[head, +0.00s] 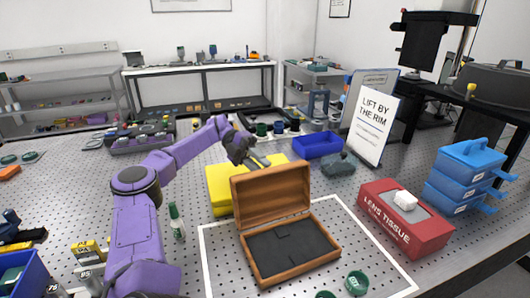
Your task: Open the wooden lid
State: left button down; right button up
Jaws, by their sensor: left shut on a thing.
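The wooden box (298,272) stands inside a white outline on the perforated table, with a dark grey lined inside showing. Its wooden lid (270,195) stands raised, roughly upright, along the box's back edge. My left gripper (262,163) is at the top edge of the lid, reaching in from behind and to the left. It is shut on the lid's rim; the lid hides part of the contact. My right gripper is not in view.
A yellow case (217,190) is close behind the lid. A red lens tissue box (405,222) stands to the right, and a green-capped bottle (176,222) to the left. Green caps (357,282) lie in front. A blue bin (317,145) and a sign (372,117) stand behind.

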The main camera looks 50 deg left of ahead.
pick_arm(q)
notch_tip(320, 180, down, 2)
jog(key=shift+s+f, duration=0.1)
jog(key=shift+f, duration=0.05)
jog(key=c, duration=1.2)
grip_release()
jog(key=o, duration=0.3)
jog(key=shift+s+a, duration=0.15)
jog(key=shift+s, duration=0.05)
jog(key=s+d+r+p, duration=0.3)
jog(key=d+r+p, duration=0.1)
jog(key=r+p, duration=0.6)
jog(key=s+d+r+p, duration=0.3)
jog(key=s+d+r, duration=0.1)
jog(key=s+d, duration=0.2)
jog(key=shift+d, duration=0.45)
